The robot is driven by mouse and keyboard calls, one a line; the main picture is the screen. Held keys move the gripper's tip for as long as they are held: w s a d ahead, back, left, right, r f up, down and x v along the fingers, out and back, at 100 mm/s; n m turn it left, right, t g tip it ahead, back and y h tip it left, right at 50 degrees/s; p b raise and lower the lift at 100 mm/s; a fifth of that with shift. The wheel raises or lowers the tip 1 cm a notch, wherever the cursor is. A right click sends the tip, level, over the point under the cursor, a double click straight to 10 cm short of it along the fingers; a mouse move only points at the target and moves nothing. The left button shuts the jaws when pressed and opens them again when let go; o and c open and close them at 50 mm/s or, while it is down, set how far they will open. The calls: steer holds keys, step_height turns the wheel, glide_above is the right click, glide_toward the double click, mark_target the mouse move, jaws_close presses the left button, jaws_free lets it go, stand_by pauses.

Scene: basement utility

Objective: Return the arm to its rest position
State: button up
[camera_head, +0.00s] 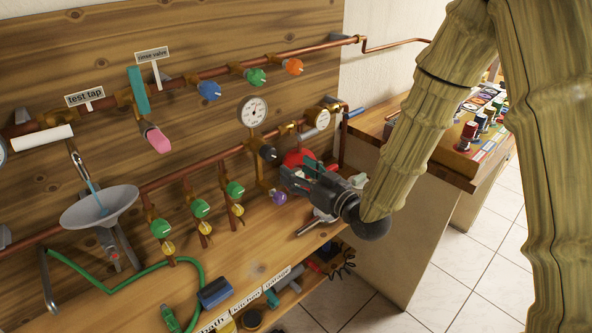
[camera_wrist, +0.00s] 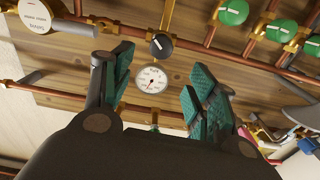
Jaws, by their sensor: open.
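My gripper (camera_head: 312,176) is at the end of my arm, in front of the right part of the wooden pipe board in the head view. In the wrist view my gripper (camera_wrist: 158,100) shows its two green-padded fingers spread apart with nothing between them. A black knob (camera_wrist: 161,45) on the pipe and a white pressure gauge (camera_wrist: 152,79) show beyond the fingers. In the head view the black knob (camera_head: 268,153) is just left of the gripper. A red round thing (camera_head: 298,158) is partly hidden behind the gripper. I cannot tell whether the fingers touch anything.
Copper pipes with green knobs (camera_head: 235,189), gauges (camera_head: 252,112) and a "test tap" label (camera_head: 85,97) cover the board (camera_head: 300,30). A grey funnel (camera_head: 98,208) and green hose (camera_head: 195,285) are at left. A side bench (camera_head: 455,180) stands right. Open tiled floor (camera_head: 470,270) lies at lower right.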

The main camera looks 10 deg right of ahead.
steer(key=s+d+f+m+g+h, duration=0.15)
steer(key=s+f, duration=0.25)
steer(key=f, duration=0.5)
steer(key=s+d+f+m+g+h, duration=0.1)
steer(key=s+d+f+g+h, duration=0.2)
steer(key=f, duration=0.6)
steer(key=s+d+f+m+g+h, duration=0.1)
steer(key=s+d+f+m+h, duration=0.1)
steer(key=s+f, duration=0.55)
steer(key=s+d+f+g+h, duration=0.1)
steer(key=s+d+f+g, duration=0.2)
steer(key=s, duration=0.6)
steer(key=s+d+f+m+g+h, duration=0.1)
steer(key=s+d+f+g, duration=0.1)
steer(key=s+f, duration=0.6)
steer(key=s+d+f+m+g+h, duration=0.1)
steer(key=s+d+f+g+h, duration=0.1)
steer(key=s+f, duration=0.4)
steer(key=s+d+g, duration=0.1)
steer(key=s+g, duration=0.1)
steer(key=s, duration=0.2)
steer(key=shift+d, duration=0.3)
steer(key=shift+w, duration=0.1)
